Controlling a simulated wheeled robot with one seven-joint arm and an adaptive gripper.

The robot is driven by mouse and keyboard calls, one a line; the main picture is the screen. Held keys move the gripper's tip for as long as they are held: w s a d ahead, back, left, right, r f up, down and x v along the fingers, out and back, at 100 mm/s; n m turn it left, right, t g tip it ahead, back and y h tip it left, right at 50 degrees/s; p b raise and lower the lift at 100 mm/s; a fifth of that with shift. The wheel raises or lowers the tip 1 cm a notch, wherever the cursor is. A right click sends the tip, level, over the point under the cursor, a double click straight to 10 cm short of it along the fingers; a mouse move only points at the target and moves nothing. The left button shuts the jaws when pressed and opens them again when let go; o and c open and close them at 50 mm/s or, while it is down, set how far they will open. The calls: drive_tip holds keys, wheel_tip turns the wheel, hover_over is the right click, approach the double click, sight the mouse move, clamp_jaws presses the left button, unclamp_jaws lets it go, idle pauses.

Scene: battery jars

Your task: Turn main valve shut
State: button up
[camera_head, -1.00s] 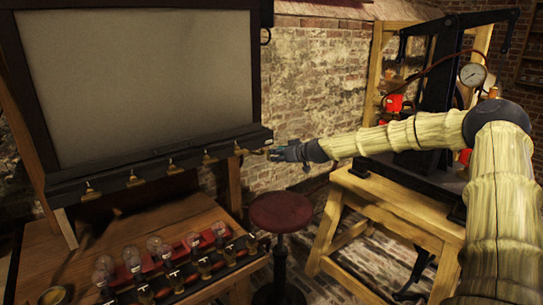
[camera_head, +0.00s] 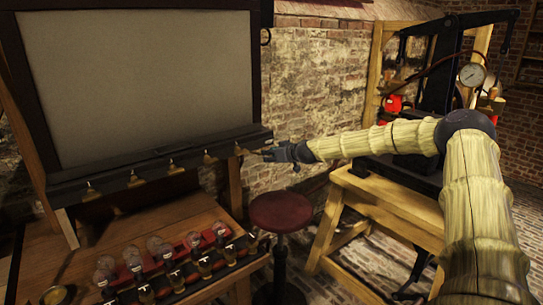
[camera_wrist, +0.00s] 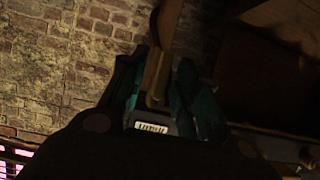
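A row of brass taps runs along the dark bar (camera_head: 130,180) under the large grey panel. The rightmost brass tap (camera_head: 240,150) is at the bar's right end. Which fitting is the main valve I cannot tell. My gripper (camera_head: 266,151) points left, just right of that end tap, with a small apparent gap. In the wrist view its two fingers (camera_wrist: 157,85) are apart, and a brown bar shows between them. Whether this bar is a handle or a post behind, and whether the fingers touch it, is too dark to tell.
A red round stool (camera_head: 281,212) stands below my gripper. A wooden bench (camera_head: 385,207) carries a black press with a gauge (camera_head: 472,74) at right. Several glass jars (camera_head: 161,245) sit in a rack on the table at lower left. A brick wall (camera_head: 315,80) is behind.

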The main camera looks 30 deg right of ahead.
drive_tip(key=shift+c, duration=0.3)
clamp_jaws()
drive_tip(key=shift+f+b, duration=0.1)
drive_tip(key=shift+b, duration=0.7)
drive_tip(key=shift+d+f+m+t+y+b, duration=0.35)
drive_tip(key=shift+m+y+b, duration=0.8)
drive_tip(key=shift+m+b, duration=1.9)
drive_tip(key=shift+d+r+m+t+y+b, duration=0.1)
drive_tip(key=shift+m+t+y+b, duration=0.8)
drive_tip(key=shift+b, duration=3.75)
drive_tip(key=shift+d+f+m+t+y+b, duration=0.15)
drive_tip(key=shift+m+y+b, duration=1.3)
drive_tip(key=shift+m+b, duration=1.85)
drive_tip(key=shift+n+b, duration=0.45)
drive_tip(key=shift+b, duration=0.15)
